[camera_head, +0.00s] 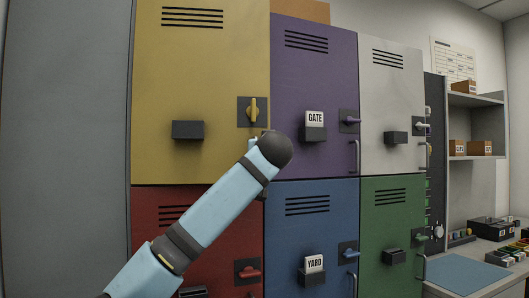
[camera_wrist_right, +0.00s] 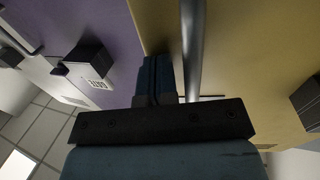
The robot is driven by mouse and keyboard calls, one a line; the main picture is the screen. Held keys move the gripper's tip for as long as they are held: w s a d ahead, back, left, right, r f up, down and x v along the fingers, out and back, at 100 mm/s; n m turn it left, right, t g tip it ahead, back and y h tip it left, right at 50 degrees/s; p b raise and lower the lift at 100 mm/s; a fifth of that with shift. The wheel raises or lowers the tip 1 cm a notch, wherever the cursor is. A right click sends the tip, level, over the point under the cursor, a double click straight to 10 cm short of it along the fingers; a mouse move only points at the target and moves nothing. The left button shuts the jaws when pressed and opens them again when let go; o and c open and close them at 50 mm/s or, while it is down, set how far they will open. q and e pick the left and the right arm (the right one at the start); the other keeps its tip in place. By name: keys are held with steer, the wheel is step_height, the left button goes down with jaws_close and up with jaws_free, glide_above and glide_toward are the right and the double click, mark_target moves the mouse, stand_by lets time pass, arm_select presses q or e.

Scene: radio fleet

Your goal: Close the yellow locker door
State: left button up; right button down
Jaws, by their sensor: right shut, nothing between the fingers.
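The yellow locker door (camera_head: 200,70) is at the upper left of the locker bank in the head view. Its right edge lies close to the purple door; I cannot tell whether it is fully flush. Its yellow latch handle (camera_head: 253,110) stands vertical. In the right wrist view the yellow door (camera_wrist_right: 245,50) fills the right side, with a metal bar handle (camera_wrist_right: 191,45) across it. My right gripper (camera_wrist_right: 156,62) is shut and empty beside this bar, at the yellow-purple seam; contact is unclear. In the head view my arm hides it. My left gripper is not in view.
The purple door (camera_head: 310,80) is right of the yellow one, and the white door (camera_head: 390,80) beyond it. Red (camera_head: 150,215), blue (camera_head: 310,225) and green (camera_head: 385,220) doors are below. A shelf (camera_head: 475,100) and counter with boxes stand far right.

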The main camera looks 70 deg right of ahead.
steer(key=w+d+n+t+y, duration=0.3)
steer(key=w+d+t, duration=0.1)
steer(key=d, duration=0.1)
steer(key=shift+d+r+n+t+b, duration=0.3)
steer(key=shift+d+r+b, duration=0.05)
steer(key=shift+b, duration=0.05)
steer(key=shift+r, duration=0.1)
steer(key=shift+w, duration=0.1)
